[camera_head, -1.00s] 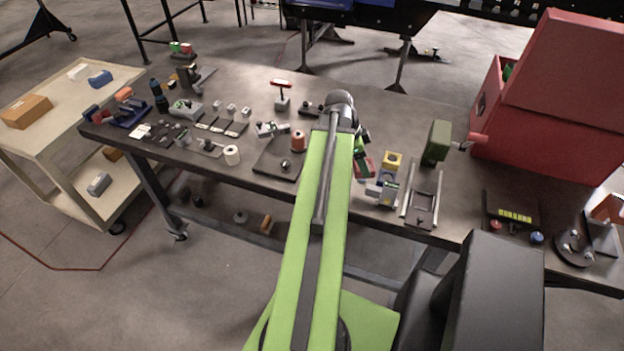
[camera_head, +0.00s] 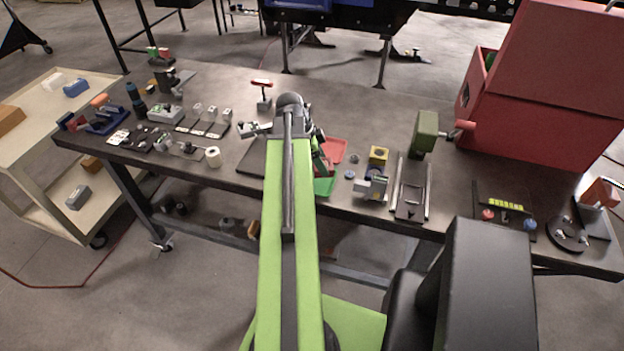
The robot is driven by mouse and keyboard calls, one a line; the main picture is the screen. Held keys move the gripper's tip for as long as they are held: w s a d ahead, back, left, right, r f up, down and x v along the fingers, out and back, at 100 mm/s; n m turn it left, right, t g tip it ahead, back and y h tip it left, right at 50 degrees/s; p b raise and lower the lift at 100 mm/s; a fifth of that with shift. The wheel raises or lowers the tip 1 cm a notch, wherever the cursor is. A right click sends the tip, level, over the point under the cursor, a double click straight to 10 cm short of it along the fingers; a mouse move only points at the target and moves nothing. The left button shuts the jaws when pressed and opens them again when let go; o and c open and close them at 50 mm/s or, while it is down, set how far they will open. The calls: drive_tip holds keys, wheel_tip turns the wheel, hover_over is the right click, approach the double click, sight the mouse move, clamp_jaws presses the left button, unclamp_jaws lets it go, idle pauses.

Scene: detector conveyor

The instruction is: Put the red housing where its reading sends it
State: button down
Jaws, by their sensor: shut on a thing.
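My gripper (camera_head: 319,152) is at the far end of my green arm, over the table, and is mostly hidden behind the arm's end. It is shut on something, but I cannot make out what. The red housing cannot be picked out for certain. A red tray (camera_head: 337,149) lies just right of my gripper. A green tray (camera_head: 324,187) lies nearer the table's front edge, partly covered by my arm. A dark plate (camera_head: 250,160) shows left of the arm, the rest of it hidden.
A yellow-topped block (camera_head: 378,155) and a grey fixture (camera_head: 373,187) stand right of the trays.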

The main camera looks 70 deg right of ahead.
drive_tip(key=w+f, duration=0.1)
drive_tip(key=w+f+b, duration=0.1)
drive_tip(key=w, duration=0.1)
drive_tip(key=shift+w, duration=0.2)
wheel_tip(320, 180, down, 4)
drive_tip(key=b, duration=0.4)
drive_tip(key=shift+f, duration=0.25)
drive_tip(key=shift+r, duration=0.25)
drive_tip(key=shift+f, duration=0.2)
drive_tip(key=shift+c, duration=2.2)
unclamp_jaws()
